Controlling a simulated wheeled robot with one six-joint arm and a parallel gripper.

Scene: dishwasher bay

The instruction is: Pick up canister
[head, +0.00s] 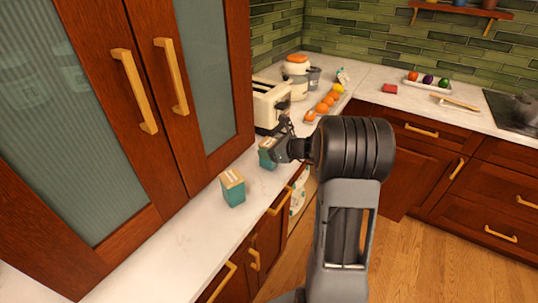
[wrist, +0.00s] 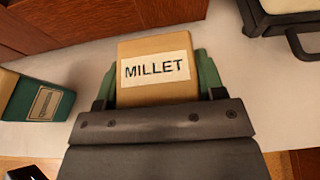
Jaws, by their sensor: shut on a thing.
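A square canister with a tan lid and teal body (head: 266,157) stands upright at the counter, beside the toaster. In the wrist view its lid (wrist: 158,92) carries a white label reading MILLET. My gripper (head: 277,149) is shut on this canister, with a finger at each side of it in the wrist view. Much of its body is hidden by the gripper and lid. I cannot tell whether its base touches the counter. A second teal and tan canister (head: 233,188) stands nearer on the counter; it also shows at the left in the wrist view (wrist: 43,104).
A cream toaster (head: 268,103) stands just beyond the held canister. A tray of oranges (head: 325,106) and a white and orange jar (head: 295,75) are farther back. Tall wooden cabinets (head: 215,75) border the counter at left. Bare counter (head: 185,240) lies in front.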

